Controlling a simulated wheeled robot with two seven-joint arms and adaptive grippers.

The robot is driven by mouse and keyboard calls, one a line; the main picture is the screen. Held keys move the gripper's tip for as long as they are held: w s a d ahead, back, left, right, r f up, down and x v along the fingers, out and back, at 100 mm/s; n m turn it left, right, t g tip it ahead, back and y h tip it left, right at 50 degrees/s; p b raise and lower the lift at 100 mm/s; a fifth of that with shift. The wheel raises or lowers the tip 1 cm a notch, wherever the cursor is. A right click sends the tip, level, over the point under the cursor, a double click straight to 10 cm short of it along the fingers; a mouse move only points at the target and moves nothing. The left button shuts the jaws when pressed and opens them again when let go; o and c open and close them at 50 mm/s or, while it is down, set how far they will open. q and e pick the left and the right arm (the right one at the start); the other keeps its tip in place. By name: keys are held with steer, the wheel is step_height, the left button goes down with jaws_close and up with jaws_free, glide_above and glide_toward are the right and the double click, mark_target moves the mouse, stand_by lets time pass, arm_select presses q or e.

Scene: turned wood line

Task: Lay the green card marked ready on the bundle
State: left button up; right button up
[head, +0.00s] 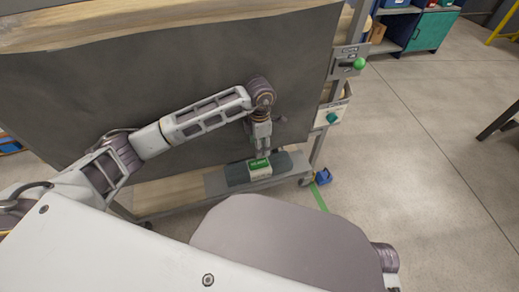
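The green card (259,163) with small white marking shows low in the middle of the head view. It lies flat, or nearly so, over a pale band (261,174) around the dark bundle (238,175). I cannot tell whether it fully touches the bundle. My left gripper (262,153) points down right above the card, its fingertips at or just above the card's far edge. The fingers look close together, but they are too small to tell whether they grip the card. My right gripper is out of view.
The bundle rests on a low wooden shelf (165,192) of a cart, before a large dark panel (185,85). A post at right carries a box with a green knob (359,63) and another with a teal knob (333,117). Open concrete floor lies to the right.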

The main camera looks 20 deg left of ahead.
arm_select(q)
steer(key=shift+r, duration=1.15)
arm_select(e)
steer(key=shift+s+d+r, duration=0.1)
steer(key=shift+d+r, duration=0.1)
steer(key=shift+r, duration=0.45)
